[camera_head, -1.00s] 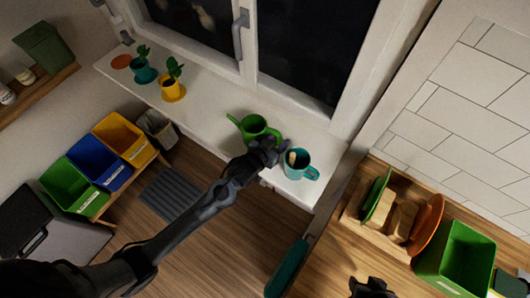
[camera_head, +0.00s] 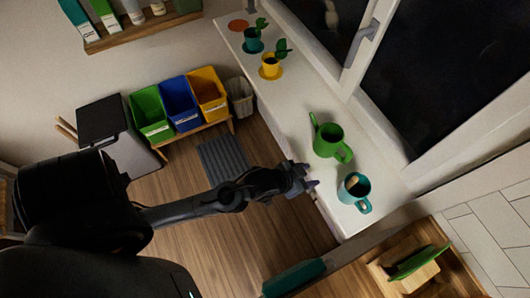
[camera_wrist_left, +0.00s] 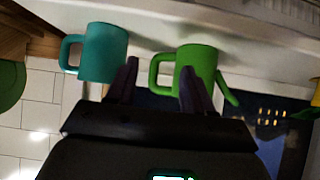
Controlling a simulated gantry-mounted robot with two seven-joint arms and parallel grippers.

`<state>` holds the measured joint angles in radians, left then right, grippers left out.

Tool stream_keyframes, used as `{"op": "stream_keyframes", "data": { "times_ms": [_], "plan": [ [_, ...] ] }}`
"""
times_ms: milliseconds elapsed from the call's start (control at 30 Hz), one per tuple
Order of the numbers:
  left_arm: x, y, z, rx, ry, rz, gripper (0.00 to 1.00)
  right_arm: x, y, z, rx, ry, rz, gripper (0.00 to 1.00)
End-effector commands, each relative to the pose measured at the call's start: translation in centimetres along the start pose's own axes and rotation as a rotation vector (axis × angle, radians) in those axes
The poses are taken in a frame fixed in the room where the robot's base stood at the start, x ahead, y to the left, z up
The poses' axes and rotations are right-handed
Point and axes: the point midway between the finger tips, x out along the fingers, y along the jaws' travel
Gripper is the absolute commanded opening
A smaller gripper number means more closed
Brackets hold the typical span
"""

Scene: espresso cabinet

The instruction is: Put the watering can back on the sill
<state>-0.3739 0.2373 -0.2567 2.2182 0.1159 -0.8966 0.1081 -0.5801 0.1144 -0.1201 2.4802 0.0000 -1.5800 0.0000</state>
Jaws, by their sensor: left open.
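The green watering can (camera_head: 327,140) stands upright on the white window sill (camera_head: 292,108), its spout toward the back and its handle toward the front right. It also shows in the left wrist view (camera_wrist_left: 203,62), just beyond the fingers. My left gripper (camera_head: 311,174) is open and empty, at the room-side edge of the sill, apart from the can. In the wrist view the open fingers (camera_wrist_left: 157,85) point toward the gap between the can and a teal mug. My right gripper is out of view.
The teal mug (camera_head: 351,187) stands on the sill close to the can, with something pale in it. Two small potted plants (camera_head: 253,42) (camera_head: 271,65) stand farther along the sill. Between plants and can the sill is bare. The window frame (camera_head: 357,65) borders it behind.

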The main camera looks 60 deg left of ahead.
Motion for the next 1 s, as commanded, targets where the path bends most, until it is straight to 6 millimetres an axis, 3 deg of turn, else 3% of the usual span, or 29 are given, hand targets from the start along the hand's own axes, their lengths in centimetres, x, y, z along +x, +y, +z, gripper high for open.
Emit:
{"op": "stream_keyframes", "data": {
  "times_ms": [200,400,533,767,1000],
  "plan": [
    [-6.0,-0.6,6.3,0.009,-0.351,-0.010,0.52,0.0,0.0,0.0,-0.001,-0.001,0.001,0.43],
    [-10.5,-1.1,9.5,0.026,-0.557,-0.012,0.52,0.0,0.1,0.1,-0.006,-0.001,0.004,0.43],
    [-11.5,-1.1,10.2,0.031,-0.601,-0.011,0.52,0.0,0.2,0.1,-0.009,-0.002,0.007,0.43],
    [-11.5,-1.1,10.2,0.031,-0.604,-0.011,0.52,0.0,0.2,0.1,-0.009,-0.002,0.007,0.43],
    [-12.4,-1.2,9.0,0.031,-0.603,-0.011,0.52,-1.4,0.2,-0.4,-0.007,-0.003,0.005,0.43]
  ]
}}
